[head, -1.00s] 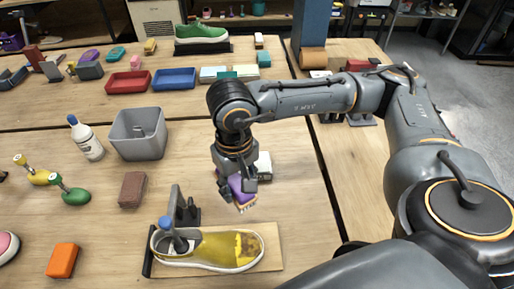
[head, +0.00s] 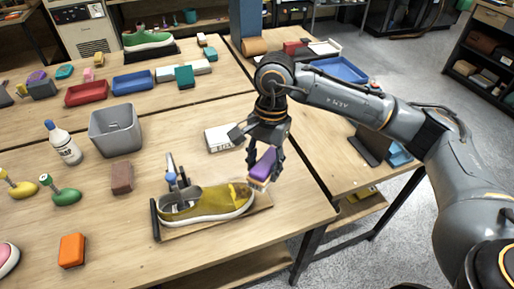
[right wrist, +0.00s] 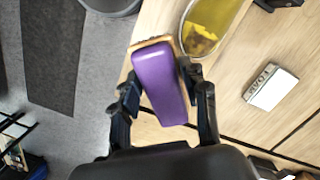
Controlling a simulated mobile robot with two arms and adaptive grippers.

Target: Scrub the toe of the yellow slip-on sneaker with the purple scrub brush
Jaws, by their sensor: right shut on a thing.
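The yellow slip-on sneaker (head: 205,204) lies on its side-to-side wooden board (head: 262,203), its toe pointing right. Brown stains mark the toe, which also shows in the right wrist view (right wrist: 212,22). My right gripper (head: 262,160) is shut on the purple scrub brush (head: 264,164), with a finger on each side of it in the right wrist view (right wrist: 161,84). The brush is tilted, its pale bristles low beside the toe tip. I cannot tell whether bristles and toe touch. My left gripper is not in view.
A grey holder with a blue knob (head: 171,179) stands at the sneaker's heel. A white box (head: 221,138) lies behind the sneaker. A grey bin (head: 116,131), brown block (head: 121,177) and orange block (head: 72,250) stand to the left. The table's edge is close on the right.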

